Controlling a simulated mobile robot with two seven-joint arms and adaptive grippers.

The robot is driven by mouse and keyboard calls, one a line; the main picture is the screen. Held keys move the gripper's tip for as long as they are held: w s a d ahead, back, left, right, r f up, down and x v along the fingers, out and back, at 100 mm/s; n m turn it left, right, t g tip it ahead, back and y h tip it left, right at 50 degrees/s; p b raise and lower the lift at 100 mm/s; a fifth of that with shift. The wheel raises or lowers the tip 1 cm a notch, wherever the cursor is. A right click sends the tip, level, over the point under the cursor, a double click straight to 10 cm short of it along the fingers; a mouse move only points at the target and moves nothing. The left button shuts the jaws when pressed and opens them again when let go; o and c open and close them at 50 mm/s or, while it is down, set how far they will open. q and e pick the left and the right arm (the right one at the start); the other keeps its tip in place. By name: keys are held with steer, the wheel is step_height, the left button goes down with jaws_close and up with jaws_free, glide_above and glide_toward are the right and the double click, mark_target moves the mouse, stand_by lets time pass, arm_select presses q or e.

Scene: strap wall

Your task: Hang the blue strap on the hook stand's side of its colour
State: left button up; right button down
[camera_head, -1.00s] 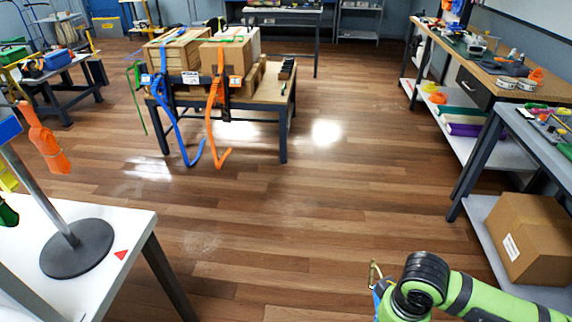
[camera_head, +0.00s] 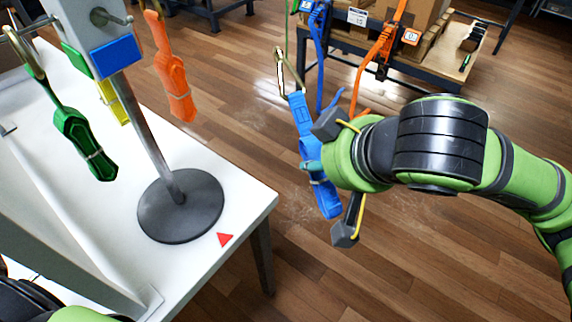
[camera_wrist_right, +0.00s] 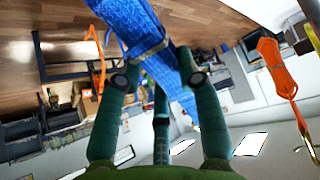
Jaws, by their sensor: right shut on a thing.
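The blue strap (camera_head: 301,112), a folded bundle with a metal loop at its top, hangs nearly upright in my right gripper (camera_head: 320,168). The fingers are shut around its middle. In the right wrist view the blue strap (camera_wrist_right: 133,22) passes between the fingers (camera_wrist_right: 158,75). The hook stand (camera_head: 150,125) is to the left, apart from the strap. Its blue plate (camera_head: 115,57) faces me, under a short bare peg (camera_head: 110,17). My left gripper is not in view.
An orange strap (camera_head: 172,78), a green strap (camera_head: 78,135) and a yellow strap (camera_head: 112,98) hang on the stand. Its round base (camera_head: 180,222) rests on a white table (camera_head: 225,190) with a red triangle (camera_head: 225,240). Open floor lies between this table and the rear bench.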

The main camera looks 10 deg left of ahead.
steer(key=s+a+r+n+g+y+b, duration=0.1)
steer(key=s+a+r+n+y+b, duration=0.2)
steer(key=s+a+r+n+y, duration=0.5)
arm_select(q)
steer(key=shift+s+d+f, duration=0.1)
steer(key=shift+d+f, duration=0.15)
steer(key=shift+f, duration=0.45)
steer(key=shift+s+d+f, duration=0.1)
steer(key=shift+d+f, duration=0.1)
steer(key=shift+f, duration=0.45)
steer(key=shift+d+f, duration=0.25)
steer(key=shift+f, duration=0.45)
arm_select(e)
steer(key=w+a+m+h, duration=0.1)
steer(key=a+m, duration=0.1)
steer(key=a, duration=0.6)
steer(key=shift+w+m, duration=0.3)
steer(key=shift+m, duration=0.1)
steer(key=shift+r, duration=0.1)
